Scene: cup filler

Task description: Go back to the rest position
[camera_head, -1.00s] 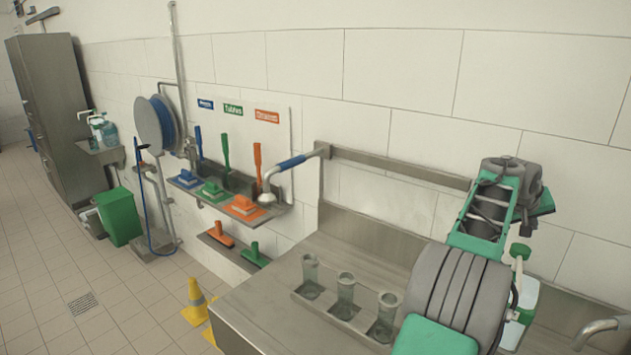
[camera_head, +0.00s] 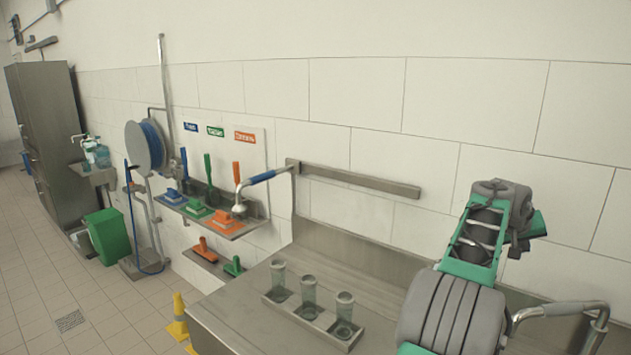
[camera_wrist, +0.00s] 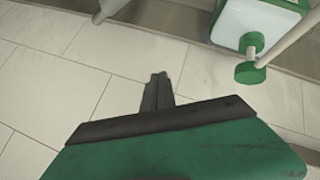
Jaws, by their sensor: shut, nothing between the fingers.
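My gripper (camera_wrist: 157,90) shows in the wrist view as two dark fingers closed together, with nothing between them. It points over pale tiles and is apart from the things around it. In the head view my arm is raised and folded at the right, and the fingers are hidden there.
A blue-handled spray arm (camera_head: 262,178) hangs left of a wall rail (camera_head: 360,181). A steel tap (camera_head: 560,309) stands right of my arm. A white and green container (camera_wrist: 250,22) is near the fingers in the wrist view. Open floor (camera_head: 110,325) lies at left.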

